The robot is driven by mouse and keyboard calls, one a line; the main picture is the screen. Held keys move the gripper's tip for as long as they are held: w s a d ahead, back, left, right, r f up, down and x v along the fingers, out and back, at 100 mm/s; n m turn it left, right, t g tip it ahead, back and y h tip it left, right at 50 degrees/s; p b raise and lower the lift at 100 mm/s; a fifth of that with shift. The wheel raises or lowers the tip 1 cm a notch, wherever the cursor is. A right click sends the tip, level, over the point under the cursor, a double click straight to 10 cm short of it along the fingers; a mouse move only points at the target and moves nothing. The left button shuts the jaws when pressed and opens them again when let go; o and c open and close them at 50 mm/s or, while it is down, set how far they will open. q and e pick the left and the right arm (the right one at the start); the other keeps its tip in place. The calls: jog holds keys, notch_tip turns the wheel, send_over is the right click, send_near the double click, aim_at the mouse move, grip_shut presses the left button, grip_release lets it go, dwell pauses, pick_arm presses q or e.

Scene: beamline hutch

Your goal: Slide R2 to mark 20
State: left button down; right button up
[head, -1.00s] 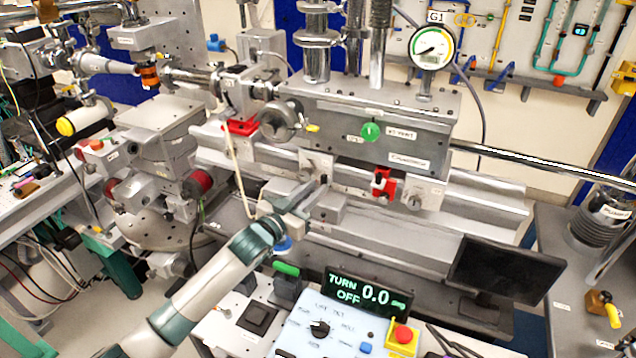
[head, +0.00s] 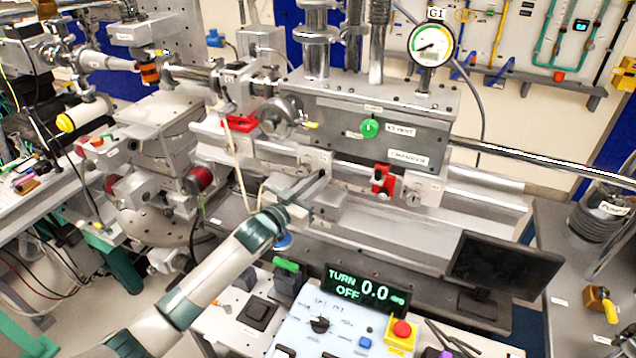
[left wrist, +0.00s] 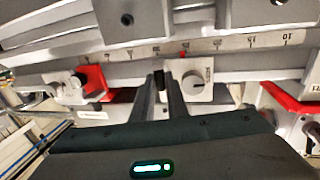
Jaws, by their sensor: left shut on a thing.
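My left gripper (head: 318,183) reaches in front of the long rail and is shut on a small dark post above a grey carriage (head: 327,206). In the left wrist view its two fingers (left wrist: 161,80) close around this post. I cannot read a label R2 on the carriage. A pale rider with a round knob (left wrist: 197,79) sits just right of the fingers in that view. The rail scale (left wrist: 225,44) shows numbers, with 10 and 15 legible toward the right and a small red pointer near the knob. My right gripper is not in view.
A red clamp (head: 382,179) sits on the rail to the right. A grey chamber (head: 420,130) with a green knob overhangs the rail. A black monitor (head: 505,265) and a control box (head: 335,325) with a red button stand in front.

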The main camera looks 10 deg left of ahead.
aim_at(301, 174)
pick_arm(q)
jog(key=a, duration=0.2)
jog(key=w+a, duration=0.1)
jog(key=a, duration=0.2)
jog(key=shift+a, duration=0.35)
jog(key=c, duration=2.1)
grip_release()
jog(key=shift+o, duration=0.4)
jog(key=shift+d, duration=0.1)
jog(key=shift+s+a+f+b, duration=0.2)
jog(key=shift+s+b, duration=0.2)
jog(key=shift+s, duration=0.15)
jog(key=b+v, duration=0.4)
jog(key=v, duration=1.2)
jog(key=shift+s+r, duration=0.1)
jog(key=shift+r, duration=0.05)
